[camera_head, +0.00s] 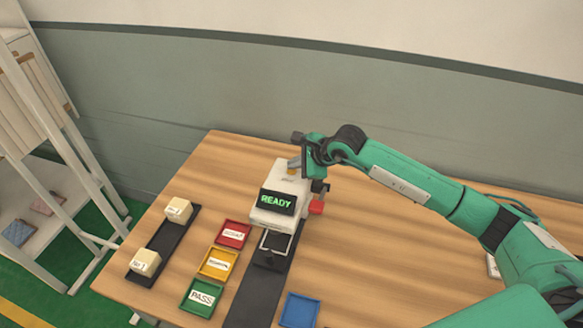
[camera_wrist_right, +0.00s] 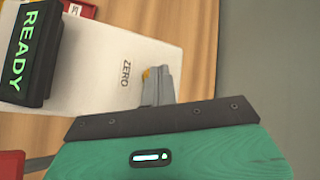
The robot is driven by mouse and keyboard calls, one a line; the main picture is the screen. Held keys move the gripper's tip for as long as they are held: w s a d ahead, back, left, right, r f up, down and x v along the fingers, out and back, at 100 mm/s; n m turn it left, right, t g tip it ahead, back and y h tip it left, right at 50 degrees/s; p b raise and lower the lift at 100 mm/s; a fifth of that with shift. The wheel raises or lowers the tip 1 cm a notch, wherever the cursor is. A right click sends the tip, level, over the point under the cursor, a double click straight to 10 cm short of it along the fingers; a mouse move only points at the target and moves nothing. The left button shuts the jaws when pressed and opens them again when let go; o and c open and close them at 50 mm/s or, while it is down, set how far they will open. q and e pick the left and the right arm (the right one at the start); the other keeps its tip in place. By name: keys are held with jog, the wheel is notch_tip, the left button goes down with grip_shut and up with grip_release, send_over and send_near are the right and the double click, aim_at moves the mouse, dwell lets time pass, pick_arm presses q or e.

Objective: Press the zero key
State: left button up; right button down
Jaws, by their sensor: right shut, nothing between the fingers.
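A white scale (camera_head: 292,187) stands on the wooden table, and its dark display (camera_head: 277,202) reads READY in green. The scale top also shows in the right wrist view (camera_wrist_right: 95,65), with the word ZERO printed on it. Beside that word a small bit of the yellow zero key (camera_wrist_right: 146,73) shows, mostly hidden by the fingers. My right gripper (camera_wrist_right: 157,85) is shut and empty, with its fingertips over the key. I cannot tell whether they touch it. My left gripper is not in view.
Red (camera_head: 232,234), yellow (camera_head: 217,263) and green (camera_head: 201,297) trays lie left of the scale. A dark rack (camera_head: 163,245) with two cream blocks is farther left. A blue tray (camera_head: 299,311) lies in front. A wall stands behind the table.

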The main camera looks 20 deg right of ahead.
aim_at(295, 171)
jog(key=shift+f, duration=0.2)
jog(key=shift+r, duration=0.1)
jog(key=shift+r+p, duration=0.3)
jog(key=shift+r, duration=0.85)
jog(key=shift+r, duration=0.1)
notch_tip(295, 171, up, 5)
jog(key=shift+f+p, duration=0.1)
jog(key=shift+p, duration=0.65)
